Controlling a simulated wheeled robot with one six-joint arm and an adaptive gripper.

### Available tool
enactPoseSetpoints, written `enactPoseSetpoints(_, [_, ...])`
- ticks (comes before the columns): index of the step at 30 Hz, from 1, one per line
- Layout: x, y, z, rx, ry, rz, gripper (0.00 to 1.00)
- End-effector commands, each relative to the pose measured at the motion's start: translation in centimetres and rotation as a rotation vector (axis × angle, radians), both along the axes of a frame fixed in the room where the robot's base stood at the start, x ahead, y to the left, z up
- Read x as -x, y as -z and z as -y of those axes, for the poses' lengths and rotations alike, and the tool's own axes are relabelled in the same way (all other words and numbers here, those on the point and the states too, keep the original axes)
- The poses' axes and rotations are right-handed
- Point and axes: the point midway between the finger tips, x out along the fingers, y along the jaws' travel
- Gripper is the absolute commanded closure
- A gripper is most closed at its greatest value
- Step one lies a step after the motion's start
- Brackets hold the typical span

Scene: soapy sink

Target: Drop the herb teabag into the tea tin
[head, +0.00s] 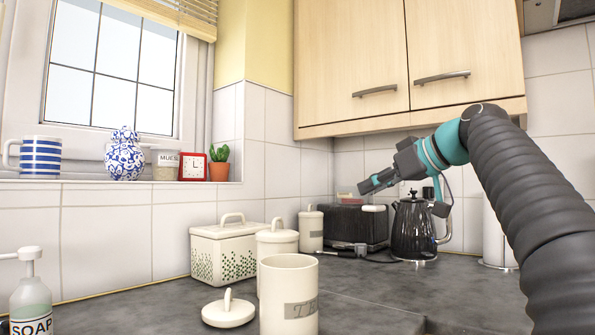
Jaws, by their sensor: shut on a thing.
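The tea tin (272,298) is an open cream canister with a grey label starting "TE", standing upright at the front of the worktop. Its round knobbed lid (226,313) lies to its left. My gripper (365,186) is up at the right, in front of the toaster, well behind and above the tin, pointing left and slightly down. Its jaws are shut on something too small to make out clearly. I cannot pick out the herb teabag for certain at this distance.
A second canister (277,242) stands close behind the tin. A cream bread bin (220,250), small canister (311,231), black toaster (345,226) and black kettle (410,235) line the back. A soap bottle (31,298) is at left. Grey worktop (365,290) right of the tin is clear.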

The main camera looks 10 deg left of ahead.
Motion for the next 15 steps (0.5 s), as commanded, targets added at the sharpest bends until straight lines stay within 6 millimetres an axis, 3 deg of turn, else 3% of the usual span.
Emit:
enactPoseSetpoints(1, [1.3, -0.5, -2.6, -0.001, -0.039, 0.002, 0.90])
enactPoseSetpoints(6, [5.1, -1.6, -9.0, -0.003, -0.137, 0.003, 0.90])
enactPoseSetpoints(10, [7.5, -2.2, -12.1, -0.005, -0.189, 0.004, 0.90])
enactPoseSetpoints(15, [9.1, -2.5, -14.0, -0.007, -0.221, 0.004, 0.90])
